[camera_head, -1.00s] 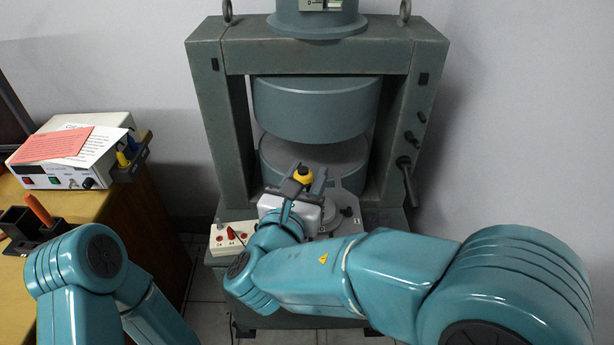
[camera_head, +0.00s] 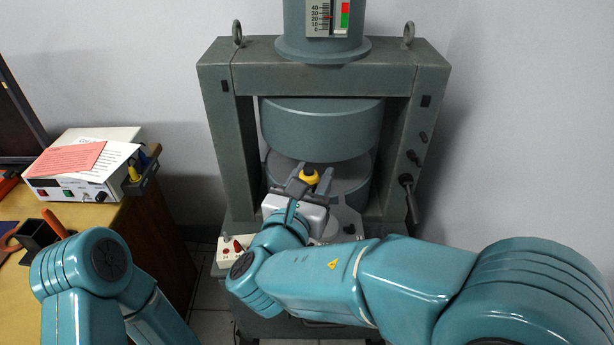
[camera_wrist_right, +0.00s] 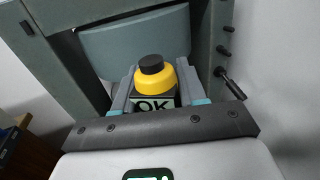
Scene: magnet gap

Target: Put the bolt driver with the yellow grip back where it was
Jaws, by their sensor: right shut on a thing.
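The bolt driver with the yellow grip (camera_head: 309,177) is held in my right gripper (camera_head: 308,184), in front of the gap between two grey magnet poles. In the right wrist view its yellow, dark-topped grip (camera_wrist_right: 153,76) stands up between the two fingers, above a pale label reading "OK". The driver's lower end is hidden. Another yellow-handled tool (camera_head: 133,173) sits in a dark holder (camera_head: 146,177) at the side of the white box on the bench. My left arm shows at the lower left, but its gripper is not in view.
The grey magnet frame (camera_head: 215,130) stands around the upper pole (camera_head: 320,130) and lower pole (camera_head: 350,183). A lever (camera_head: 409,195) sticks out on its right side. The white box (camera_head: 75,185), red paper (camera_head: 68,158) and black cup (camera_head: 38,235) are on the wooden bench at left.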

